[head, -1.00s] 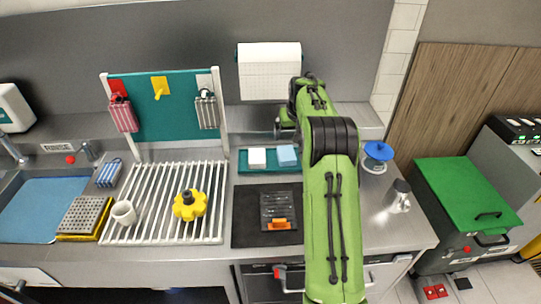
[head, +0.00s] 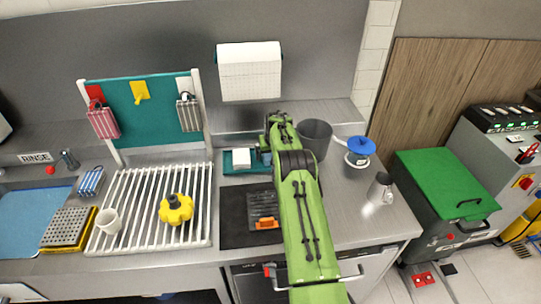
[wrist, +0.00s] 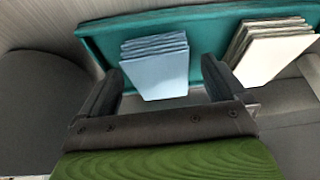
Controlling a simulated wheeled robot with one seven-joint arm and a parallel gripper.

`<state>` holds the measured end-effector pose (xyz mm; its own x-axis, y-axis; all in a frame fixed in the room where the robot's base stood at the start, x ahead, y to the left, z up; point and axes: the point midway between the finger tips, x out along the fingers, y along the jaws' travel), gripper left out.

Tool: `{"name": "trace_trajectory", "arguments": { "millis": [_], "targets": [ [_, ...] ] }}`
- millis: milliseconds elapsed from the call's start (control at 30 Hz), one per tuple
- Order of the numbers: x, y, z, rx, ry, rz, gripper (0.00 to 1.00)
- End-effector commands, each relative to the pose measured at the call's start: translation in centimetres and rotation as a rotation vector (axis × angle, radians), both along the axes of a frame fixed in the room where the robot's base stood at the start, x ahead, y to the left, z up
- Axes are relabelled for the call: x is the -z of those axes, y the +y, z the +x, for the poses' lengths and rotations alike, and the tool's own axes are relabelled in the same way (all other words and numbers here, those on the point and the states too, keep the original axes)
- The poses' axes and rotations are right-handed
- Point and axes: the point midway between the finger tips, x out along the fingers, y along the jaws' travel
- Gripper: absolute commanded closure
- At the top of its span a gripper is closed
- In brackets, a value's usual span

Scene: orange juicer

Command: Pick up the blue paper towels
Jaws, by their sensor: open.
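The blue paper towels (wrist: 155,66) are a small folded stack in a teal tray (wrist: 100,45) in the wrist view. My gripper (wrist: 161,71) is open, with one finger on each side of the blue stack; I cannot tell whether either finger touches it. A white towel stack (wrist: 268,54) sits in the same tray to the right. In the head view the white stack (head: 241,158) shows in the tray (head: 232,170), while my arm mostly hides the blue stack and the gripper.
A grey cylindrical container (head: 316,138) and a blue-lidded container (head: 358,152) stand right of my arm. A black mat with a dark grater-like item (head: 263,205) lies in front of the tray. A paper roll (head: 249,72) hangs above.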

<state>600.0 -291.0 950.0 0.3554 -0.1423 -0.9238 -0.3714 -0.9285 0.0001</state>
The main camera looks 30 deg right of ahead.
Motion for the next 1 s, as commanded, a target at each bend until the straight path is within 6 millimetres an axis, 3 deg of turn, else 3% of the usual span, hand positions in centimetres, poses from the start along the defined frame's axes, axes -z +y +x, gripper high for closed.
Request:
{"name": "trace_trajectory", "arguments": {
  "millis": [67,433,700,1000],
  "targets": [
    [0.0,0.0,0.0,0.000,0.000,0.000,0.05],
    [0.0,0.0,0.0,0.001,0.000,0.000,0.61],
    [-0.8,0.0,0.0,0.001,-0.003,-0.001,0.61],
    [-8.0,0.0,0.0,0.001,-0.004,-0.002,0.61]
  ]
}}
